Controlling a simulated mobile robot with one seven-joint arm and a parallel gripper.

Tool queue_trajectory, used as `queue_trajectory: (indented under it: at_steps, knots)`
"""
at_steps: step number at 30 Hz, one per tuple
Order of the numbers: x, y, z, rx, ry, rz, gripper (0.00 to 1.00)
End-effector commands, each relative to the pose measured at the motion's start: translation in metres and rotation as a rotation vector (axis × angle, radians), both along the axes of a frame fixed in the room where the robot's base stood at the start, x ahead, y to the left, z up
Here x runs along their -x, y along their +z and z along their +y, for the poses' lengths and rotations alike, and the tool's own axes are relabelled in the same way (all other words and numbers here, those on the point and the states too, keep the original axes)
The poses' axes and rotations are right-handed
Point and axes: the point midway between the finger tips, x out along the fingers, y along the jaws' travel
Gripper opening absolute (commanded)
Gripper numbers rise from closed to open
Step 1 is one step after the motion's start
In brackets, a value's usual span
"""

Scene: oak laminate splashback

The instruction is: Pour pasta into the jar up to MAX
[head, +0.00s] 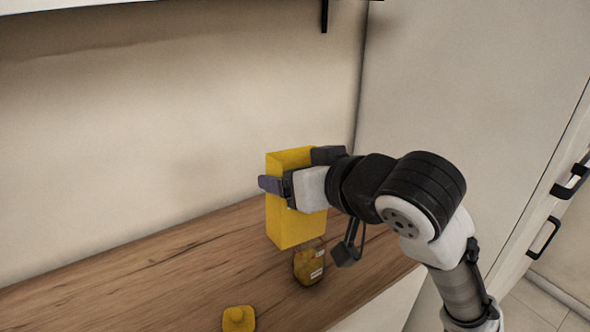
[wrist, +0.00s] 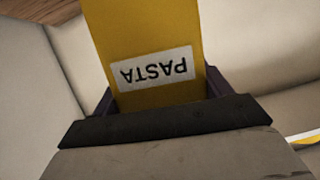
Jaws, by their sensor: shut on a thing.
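A yellow pasta box (head: 285,220) is held in my gripper (head: 296,172), whose fingers grip it from two sides. The box looks nearly upright, with a slight tilt. In the wrist view the box (wrist: 145,35) fills the middle, and its white PASTA label reads upside down. A small clear jar (head: 306,267) stands on the counter just below and a little right of the box's lower end. It shows yellow-brown contents and a white label. The fill level and MAX mark are too small to read. No pasta is seen falling.
The wall is behind and a tall white cabinet (head: 470,80) stands to the right. The counter's left side is clear.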

Motion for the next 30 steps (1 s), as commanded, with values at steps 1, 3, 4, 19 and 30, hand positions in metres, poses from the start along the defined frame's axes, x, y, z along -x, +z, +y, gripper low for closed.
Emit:
queue_trajectory:
  at_steps: [1, 3, 4, 19, 30]
  knots:
    - [0.0, -0.006, 0.0, -0.001, -0.001, 0.007, 0.5]
    - [0.0, -0.012, 0.0, -0.003, 0.0, 0.019, 0.5]
    - [0.0, -0.014, 0.0, -0.004, 0.001, 0.024, 0.5]
    - [0.002, -0.054, 0.001, -0.017, 0.001, 0.109, 0.5]
    - [0.003, -0.053, 0.001, -0.018, 0.001, 0.112, 0.5]
